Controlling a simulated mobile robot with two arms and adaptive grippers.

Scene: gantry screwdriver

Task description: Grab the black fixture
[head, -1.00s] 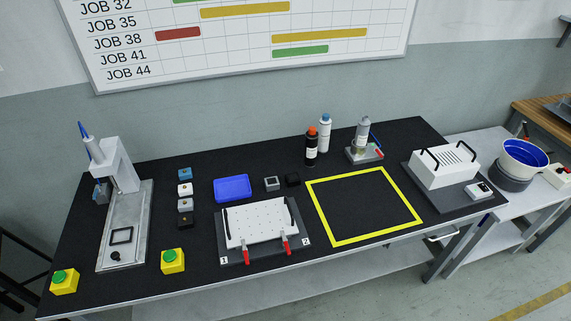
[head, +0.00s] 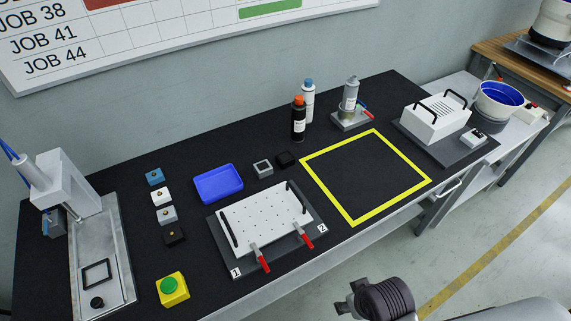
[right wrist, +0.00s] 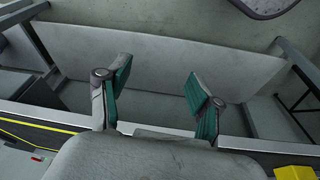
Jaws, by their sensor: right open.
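A small black block with a brass-coloured spot on top (head: 174,236) stands nearest the front in a column of small blocks, left of the white plate. A second small black block (head: 286,159) sits behind the white plate, beside a grey one. I cannot tell which is the black fixture. My right gripper (head: 343,307) is at the bottom of the head view, in front of the table and apart from both blocks. In the right wrist view its teal-padded fingers (right wrist: 160,95) are spread wide with nothing between them. My left gripper is out of view.
A white plate with red clamps (head: 262,222), a blue tray (head: 231,187) and a green button box (head: 172,288) stand nearby. A metal slide (head: 100,250) is at left. Bottles (head: 299,124) stand behind. The yellow-framed area (head: 345,204) is empty.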

